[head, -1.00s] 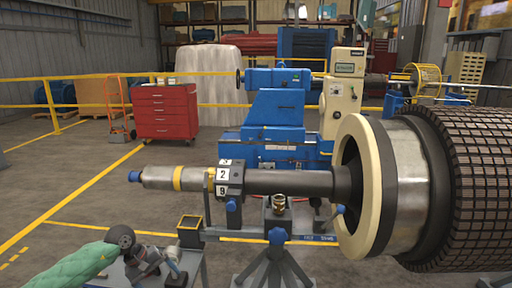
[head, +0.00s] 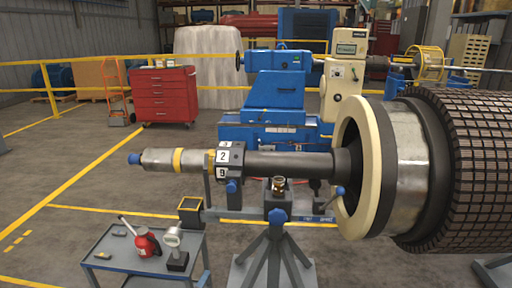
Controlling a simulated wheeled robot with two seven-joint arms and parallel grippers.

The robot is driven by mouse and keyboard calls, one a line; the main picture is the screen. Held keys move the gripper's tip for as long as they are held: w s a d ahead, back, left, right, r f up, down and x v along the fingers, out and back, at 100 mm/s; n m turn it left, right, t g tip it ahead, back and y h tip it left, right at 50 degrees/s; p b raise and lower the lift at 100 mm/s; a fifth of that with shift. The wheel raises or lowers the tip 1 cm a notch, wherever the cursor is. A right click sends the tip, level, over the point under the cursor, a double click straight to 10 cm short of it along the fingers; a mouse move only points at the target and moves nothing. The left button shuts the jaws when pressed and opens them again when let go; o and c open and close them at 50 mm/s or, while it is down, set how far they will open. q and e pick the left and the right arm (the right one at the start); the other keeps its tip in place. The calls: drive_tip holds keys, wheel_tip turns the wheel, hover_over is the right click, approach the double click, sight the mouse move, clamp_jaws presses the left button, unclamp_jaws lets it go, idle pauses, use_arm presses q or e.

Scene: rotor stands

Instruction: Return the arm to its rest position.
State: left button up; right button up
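Neither of my grippers nor any part of my arms shows in the head view now. The rotor (head: 478,165) lies horizontally at the right, with a cream ring (head: 350,195) at its near end. A blue-topped stand (head: 276,216) is below the shaft.
A small grey cart (head: 118,247) at lower left bears a red tool (head: 146,241) and a white-headed gauge (head: 174,240). A red drawer cabinet (head: 165,97), a blue machine (head: 272,110) and yellow rails stand behind.

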use_arm(q)
drive_tip(key=s+a+f+n+g+y, duration=0.2)
drive_tip(key=s+f+n+g+y, duration=0.3)
drive_tip(key=s+f+n+g, duration=1)
drive_tip(key=s+d+f+n, duration=0.1)
drive_tip(key=s+f+n, duration=0.1)
drive_tip(key=s, duration=0.5)
drive_tip(key=s+d+f+n+h, duration=0.1)
drive_tip(key=s+f+n, duration=0.1)
drive_tip(key=s+f, duration=0.3)
drive_tip(key=s+d+f+n, duration=0.1)
drive_tip(key=s+f, duration=0.3)
drive_tip(key=s, duration=0.5)
drive_tip(key=shift+d+f+n+g, duration=0.25)
drive_tip(key=shift+d+n+g, duration=0.05)
drive_tip(key=shift+n, duration=0.4)
drive_tip(key=shift+c, duration=0.4)
